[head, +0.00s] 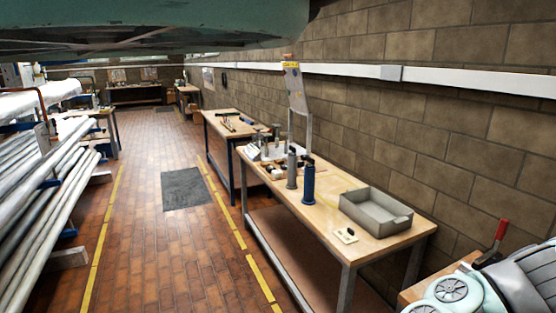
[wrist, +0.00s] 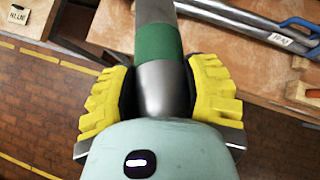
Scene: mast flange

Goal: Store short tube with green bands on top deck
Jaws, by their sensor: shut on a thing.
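A grey metal tube with a green band (wrist: 160,42) runs up from between my gripper's fingers in the wrist view. Its far end is cut off by the top edge, and its near end is hidden behind my wrist, so its full length cannot be told. My gripper (wrist: 160,88) has yellow padded fingers, shut on the tube's bare metal just below the green band. The head view does not clearly show the gripper or this tube. I cannot make out a top deck for certain in either view.
The wrist view shows a wooden surface with labelled metal tubes (wrist: 240,28) and a blue handle (wrist: 300,27). In the head view, a workbench (head: 330,205) carries a grey tray (head: 376,212) and a blue cylinder (head: 308,184). A tube rack (head: 45,210) stands left; the aisle is clear.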

